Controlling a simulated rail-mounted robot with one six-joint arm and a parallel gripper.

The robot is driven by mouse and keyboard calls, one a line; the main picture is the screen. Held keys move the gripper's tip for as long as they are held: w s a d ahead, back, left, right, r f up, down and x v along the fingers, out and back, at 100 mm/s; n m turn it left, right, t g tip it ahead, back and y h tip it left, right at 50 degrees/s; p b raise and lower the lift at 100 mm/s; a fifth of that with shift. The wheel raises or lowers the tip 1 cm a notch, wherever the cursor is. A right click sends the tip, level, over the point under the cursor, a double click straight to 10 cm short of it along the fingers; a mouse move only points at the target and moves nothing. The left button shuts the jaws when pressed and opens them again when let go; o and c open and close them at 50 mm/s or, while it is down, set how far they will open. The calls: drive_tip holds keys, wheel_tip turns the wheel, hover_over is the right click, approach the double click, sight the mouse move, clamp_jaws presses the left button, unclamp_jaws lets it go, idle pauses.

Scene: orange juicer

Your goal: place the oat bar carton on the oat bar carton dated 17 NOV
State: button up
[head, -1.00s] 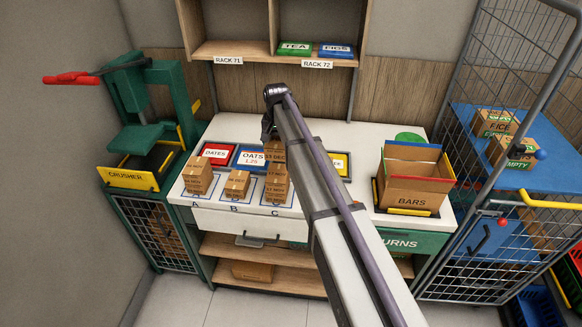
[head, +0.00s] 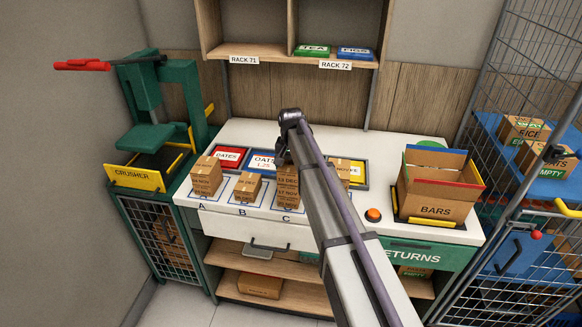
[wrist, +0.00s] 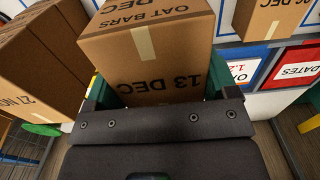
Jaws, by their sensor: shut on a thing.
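My gripper (head: 284,160) is shut on a brown oat bar carton. In the wrist view the carton (wrist: 160,55) fills the space between the jaws and reads OAT BARS and 13 DEC. In the head view this carton (head: 287,173) is above the carton stack (head: 288,198) at spot C, in line with it. No clear gap shows between them, but I cannot tell whether it is resting. The stack's own dates are too small to read surely. The wrist view hides what lies under the held carton.
Stack A (head: 206,176) and a lower carton at B (head: 247,187) stand to the left. Another carton (head: 341,170) shows right of C, partly behind my arm. An open BARS box (head: 436,190) stands at the right. The crusher (head: 150,165) is far left.

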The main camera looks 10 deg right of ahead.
drive_tip(key=o, duration=0.9)
drive_tip(key=shift+o, duration=0.2)
wheel_tip(320, 180, up, 12)
drive_tip(key=r+p, duration=0.1)
drive_tip(key=p, duration=1.2)
drive_tip(key=s+n, duration=0.4)
drive_tip(key=s, duration=3)
wheel_tip(320, 180, down, 14)
drive_tip(key=w+b, duration=0.1)
drive_tip(key=b, duration=1.2)
drive_tip(key=shift+r, duration=0.25)
